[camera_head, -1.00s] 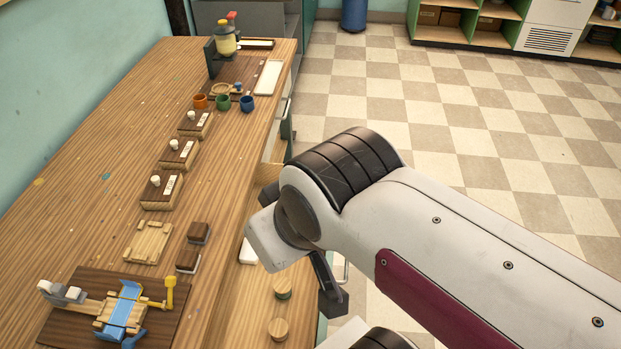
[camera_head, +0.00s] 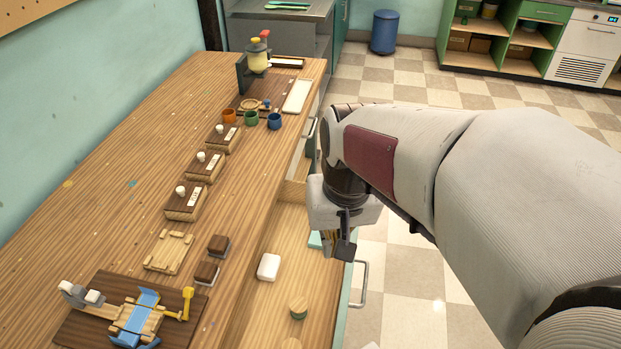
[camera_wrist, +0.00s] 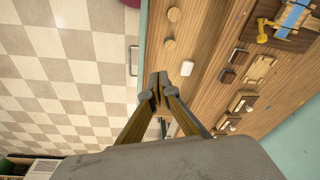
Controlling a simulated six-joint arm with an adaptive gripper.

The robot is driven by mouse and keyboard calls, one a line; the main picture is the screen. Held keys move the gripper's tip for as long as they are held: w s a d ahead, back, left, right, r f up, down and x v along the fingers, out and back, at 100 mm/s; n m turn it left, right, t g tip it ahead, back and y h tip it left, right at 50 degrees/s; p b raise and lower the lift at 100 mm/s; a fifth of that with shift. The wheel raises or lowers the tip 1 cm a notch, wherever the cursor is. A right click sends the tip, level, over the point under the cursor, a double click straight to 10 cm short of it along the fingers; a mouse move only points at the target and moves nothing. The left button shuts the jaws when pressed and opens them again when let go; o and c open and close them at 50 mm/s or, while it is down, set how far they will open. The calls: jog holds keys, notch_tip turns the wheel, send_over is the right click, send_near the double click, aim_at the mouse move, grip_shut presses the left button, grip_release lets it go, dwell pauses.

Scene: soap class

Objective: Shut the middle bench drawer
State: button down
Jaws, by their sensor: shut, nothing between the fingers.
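A bench drawer (camera_head: 283,248) stands pulled out from the long wooden bench, with a light wood inside and a pale green front. Its metal handle (camera_head: 361,284) shows on the outer side of the front. In the wrist view the handle (camera_wrist: 133,60) is left of the fingers. The drawer holds a white block (camera_head: 268,267) and a round wooden-topped piece (camera_head: 298,309). My gripper (camera_head: 341,251) is shut and empty, pointing down over the drawer's far part near its front. It also shows shut in the wrist view (camera_wrist: 159,82). Whether it touches the drawer cannot be told.
Checkered floor (camera_head: 400,300) lies open right of the drawer. A blue bin (camera_head: 384,32) stands far back.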

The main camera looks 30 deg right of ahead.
jog(key=w+d+f+m+y, duration=0.1)
jog(key=w+d+f+m, duration=0.3)
jog(key=d+f+m, duration=0.7)
jog(key=w+d+f+m+t+y, duration=0.1)
jog(key=w+d+f+m, duration=0.3)
jog(key=d+f+m, duration=0.7)
jog(key=d+f+y, duration=0.1)
jog(key=d, duration=0.6)
jog(key=shift+w+d+y, duration=0.15)
jog(key=shift+y, duration=0.15)
jog(key=shift+f, duration=0.2)
